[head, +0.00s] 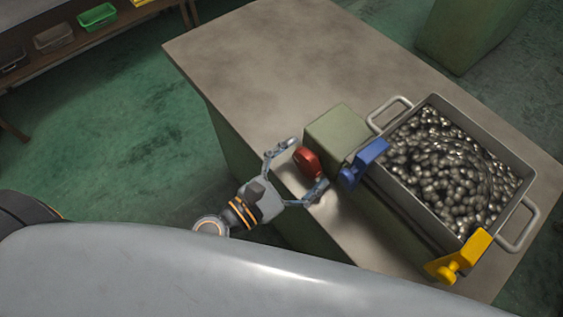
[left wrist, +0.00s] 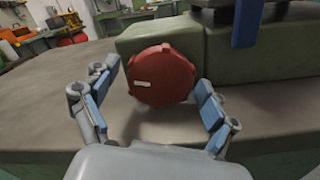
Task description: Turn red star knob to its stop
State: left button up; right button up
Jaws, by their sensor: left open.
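The red star knob (head: 307,161) sits on the near face of a green block (head: 337,131) on the bench. In the left wrist view the knob (left wrist: 162,77) faces me, with a short pale mark lying nearly level left of its middle. My left gripper (head: 308,165) is open, with its two fingers on either side of the knob. In the left wrist view the fingertips (left wrist: 158,78) stand apart, and I see gaps between them and the knob's rim. Whether a fingertip touches it in depth I cannot tell. My right gripper is not in view.
A metal bin (head: 529,178) full of shiny parts stands right of the block. A blue clamp-like piece (head: 371,156) is close to the right fingertip, and a yellow one (head: 466,256) sits at the bin's near corner. The far left benchtop (head: 250,60) is clear.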

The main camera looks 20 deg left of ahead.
pick_arm(q)
jog(key=shift+s, duration=0.1)
jog(key=v, duration=1.1)
jog(key=shift+s+a, duration=0.3)
